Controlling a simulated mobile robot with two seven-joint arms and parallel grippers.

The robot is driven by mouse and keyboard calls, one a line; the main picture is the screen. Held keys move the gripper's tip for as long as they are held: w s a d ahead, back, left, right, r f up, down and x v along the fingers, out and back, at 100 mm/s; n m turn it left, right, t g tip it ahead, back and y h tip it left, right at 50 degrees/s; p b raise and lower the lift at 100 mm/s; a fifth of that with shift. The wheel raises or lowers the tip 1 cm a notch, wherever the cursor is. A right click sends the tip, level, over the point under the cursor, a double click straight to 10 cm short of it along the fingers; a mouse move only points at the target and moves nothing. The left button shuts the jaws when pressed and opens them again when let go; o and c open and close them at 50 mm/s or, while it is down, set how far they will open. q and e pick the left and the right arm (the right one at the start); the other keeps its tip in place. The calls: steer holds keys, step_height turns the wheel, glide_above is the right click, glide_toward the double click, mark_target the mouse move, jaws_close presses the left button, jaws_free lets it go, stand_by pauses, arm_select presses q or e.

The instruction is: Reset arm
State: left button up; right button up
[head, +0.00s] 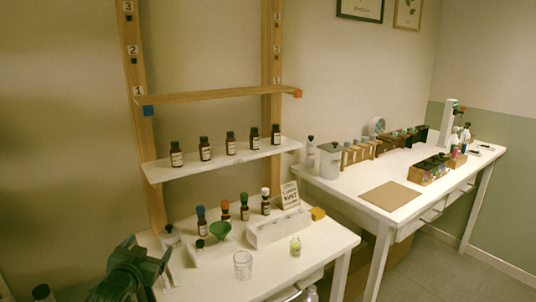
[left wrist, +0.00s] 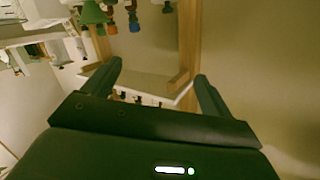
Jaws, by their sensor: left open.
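My left gripper (head: 148,252) is at the lower left of the head view, at the left end of the front white table (head: 310,256). Its jaws are apart. In the left wrist view the left gripper (left wrist: 158,72) has two dark fingers spread with nothing between them. That view is turned over, so the bottles seem to hang from the top. My right gripper is in neither view.
A wooden rack with a tilted shelf (head: 160,170) holds several dark bottles. On the front table stand capped bottles, a green funnel (head: 220,229), a glass beaker (head: 242,264) and a small yellow bottle (head: 295,246). A second table (head: 352,192) stands right.

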arm_select(q)
steer(key=shift+g+h, duration=0.7)
steer(key=s+d+f, duration=0.1)
steer(key=s+f, duration=0.1)
steer(key=s+d+f, duration=0.2)
steer(key=f, duration=0.1)
steer(key=s+d+f, duration=0.1)
steer(key=s+f, duration=0.1)
steer(key=s, duration=0.1)
steer(key=shift+d+f, duration=0.4)
steer(key=s+d+f+g+h, duration=0.1)
steer(key=s+d+f, duration=0.2)
steer(key=s, duration=0.6)
steer(key=s+d+f+g, duration=0.1)
steer(key=s+d+f, duration=0.2)
steer(key=s, duration=0.6)
steer(key=s+d+f+g+h, duration=0.1)
steer(key=s+d+f+g, duration=0.1)
steer(key=s+d, duration=0.3)
steer(key=s+f, duration=0.1)
steer(key=s, duration=0.3)
steer(key=shift+s+d+f+h, duration=0.25)
steer(key=shift+d+f+h, duration=0.05)
steer(key=shift+d+f, duration=0.1)
